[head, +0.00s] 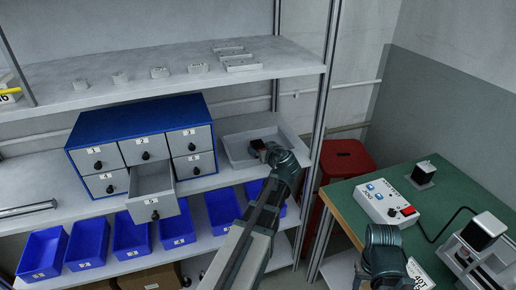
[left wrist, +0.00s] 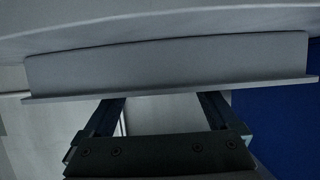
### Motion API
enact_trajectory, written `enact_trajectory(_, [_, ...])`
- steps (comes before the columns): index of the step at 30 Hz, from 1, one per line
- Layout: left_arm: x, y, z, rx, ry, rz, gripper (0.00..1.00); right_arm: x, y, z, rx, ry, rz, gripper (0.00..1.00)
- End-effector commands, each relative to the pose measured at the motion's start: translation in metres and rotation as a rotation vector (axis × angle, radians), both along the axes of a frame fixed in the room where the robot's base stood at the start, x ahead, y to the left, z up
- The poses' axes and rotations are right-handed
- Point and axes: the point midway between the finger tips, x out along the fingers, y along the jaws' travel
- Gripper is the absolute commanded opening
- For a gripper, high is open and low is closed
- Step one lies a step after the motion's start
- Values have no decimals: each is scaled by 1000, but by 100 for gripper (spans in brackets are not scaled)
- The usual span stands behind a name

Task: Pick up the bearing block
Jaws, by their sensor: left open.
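I cannot pick out the bearing block for certain in either view. My left gripper (head: 258,145) is over the pale open tray (head: 235,160) on the middle shelf, right of the drawer cabinet.
The blue drawer cabinet (head: 140,112) has one lower drawer (head: 153,192) pulled out. Blue bins (head: 131,236) line the shelf below. Small grey parts (head: 160,72) sit on the top shelf. A shelf post (head: 323,115) stands right of the tray. A green table (head: 345,195) holds a control box (head: 381,203).

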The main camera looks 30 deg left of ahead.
Motion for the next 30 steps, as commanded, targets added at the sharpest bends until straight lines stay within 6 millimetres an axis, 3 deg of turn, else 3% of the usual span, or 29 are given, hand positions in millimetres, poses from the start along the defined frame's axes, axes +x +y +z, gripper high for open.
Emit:
enact_trajectory(7, [22,30,-12,0,0,1,94,0,0,-12,0,0,0,50])
enact_trajectory(15, [24,33,-12,0,0,-1,94,0,0,-12,0,0,0,50])
enact_trajectory(30, [23,33,-12,0,0,-1,6,0,0,-12,0,0,0,50])
